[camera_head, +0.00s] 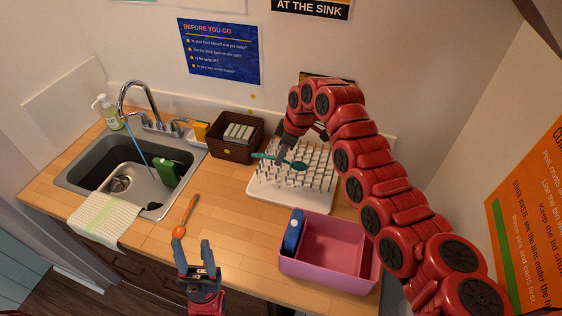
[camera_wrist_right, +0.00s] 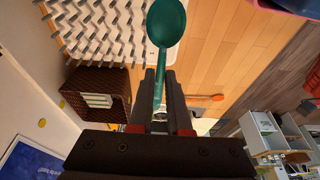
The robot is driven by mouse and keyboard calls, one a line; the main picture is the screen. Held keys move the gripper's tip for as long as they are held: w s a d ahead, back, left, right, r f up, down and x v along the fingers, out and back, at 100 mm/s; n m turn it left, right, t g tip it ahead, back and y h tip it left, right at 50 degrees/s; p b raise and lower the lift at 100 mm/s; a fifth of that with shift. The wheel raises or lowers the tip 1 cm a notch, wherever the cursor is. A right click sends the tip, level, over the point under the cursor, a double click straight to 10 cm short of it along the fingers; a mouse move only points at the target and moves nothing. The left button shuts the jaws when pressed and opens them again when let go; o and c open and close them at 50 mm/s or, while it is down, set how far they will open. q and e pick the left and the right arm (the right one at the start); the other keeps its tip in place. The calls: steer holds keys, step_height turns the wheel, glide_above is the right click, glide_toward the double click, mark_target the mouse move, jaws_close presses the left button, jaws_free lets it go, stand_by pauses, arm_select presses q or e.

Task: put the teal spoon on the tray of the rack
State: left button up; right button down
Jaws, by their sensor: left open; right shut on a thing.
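The teal spoon (camera_head: 297,165) is held by my right gripper (camera_head: 281,161) above the left part of the white pegged rack (camera_head: 318,204). In the right wrist view the spoon (camera_wrist_right: 166,24) has its handle between the two fingers (camera_wrist_right: 160,92), with its bowl pointing away from the gripper. The rack's pegs (camera_wrist_right: 95,30) show beside and beyond the bowl. Whether the spoon touches the pegs is not clear. My left gripper (camera_head: 193,254) is open and empty over the front of the counter. My right arm hides the right side of the rack.
A pink tub (camera_head: 325,278) with a blue item (camera_head: 293,232) stands in front of the rack. A brown basket (camera_head: 235,151) stands left of it. An orange spoon (camera_head: 186,217) lies near the sink (camera_head: 92,183). Counter between is clear.

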steer(key=p, duration=0.2)
glide_above(278, 193)
steer(key=d, duration=0.1)
step_height(278, 193, down, 6)
step_height(278, 193, down, 2)
steer(key=shift+s+f+b, duration=0.1)
steer(key=shift+s+b, duration=0.05)
steer(key=shift+b, duration=0.45)
steer(key=shift+f+b, duration=1.15)
steer(key=shift+f, duration=1.3)
steer(key=shift+f+b, duration=0.45)
steer(key=shift+f, duration=0.05)
steer(key=c, duration=0.8)
jaws_free()
